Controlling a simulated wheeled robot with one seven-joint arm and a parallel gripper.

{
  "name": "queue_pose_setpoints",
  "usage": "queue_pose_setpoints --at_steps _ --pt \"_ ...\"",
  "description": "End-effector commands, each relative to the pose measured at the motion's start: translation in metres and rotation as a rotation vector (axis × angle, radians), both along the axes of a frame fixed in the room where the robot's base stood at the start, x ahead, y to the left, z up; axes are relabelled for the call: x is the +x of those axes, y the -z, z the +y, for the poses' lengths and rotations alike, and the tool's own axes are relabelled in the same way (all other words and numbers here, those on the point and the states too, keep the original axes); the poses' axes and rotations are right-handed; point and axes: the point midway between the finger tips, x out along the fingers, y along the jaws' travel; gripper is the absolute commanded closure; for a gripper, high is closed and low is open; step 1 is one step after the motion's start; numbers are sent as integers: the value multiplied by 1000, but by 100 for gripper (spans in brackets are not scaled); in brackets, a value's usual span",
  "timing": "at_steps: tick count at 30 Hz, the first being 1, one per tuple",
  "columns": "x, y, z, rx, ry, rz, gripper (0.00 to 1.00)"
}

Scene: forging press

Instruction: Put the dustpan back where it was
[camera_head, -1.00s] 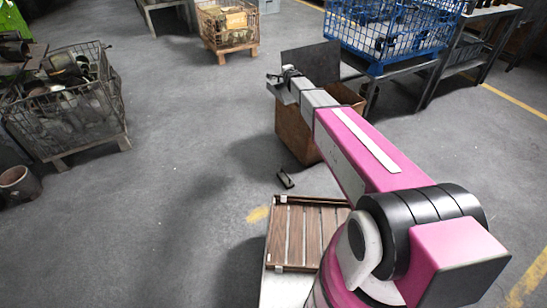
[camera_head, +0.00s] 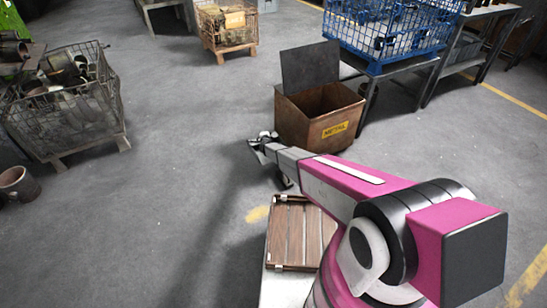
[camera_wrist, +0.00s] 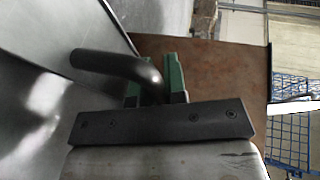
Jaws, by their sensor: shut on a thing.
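In the wrist view, my gripper (camera_wrist: 155,85) has green-lined fingers shut on the dark curved handle (camera_wrist: 105,66) of what appears to be the dustpan. A shiny grey metal surface (camera_wrist: 45,105) fills the left of that view and looks like its pan; how it joins the handle is not clear. In the head view, my gripper (camera_head: 264,145) is in front and to the left of the brown box. The dustpan is too small there to tell from the gripper.
The open brown box (camera_head: 310,133), labelled METAL, has a raised dark lid (camera_head: 311,67). A slatted wooden tray (camera_head: 291,233) lies near my base. A blue wire crate (camera_head: 385,38) stands behind on a table. A wire bin (camera_head: 68,125) stands left. The left-centre floor is clear.

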Motion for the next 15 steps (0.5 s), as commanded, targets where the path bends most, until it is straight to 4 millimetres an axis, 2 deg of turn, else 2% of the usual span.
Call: queue_pose_setpoints --at_steps 1,3,8,11,15 --pt "-3 15 3 0 4 -3 100" --pt "-7 28 4 -2 6 -5 100" --pt "-8 44 5 -2 9 -9 100" --pt "5 53 3 -2 10 -9 100" --pt "32 69 -1 -2 10 -9 100"
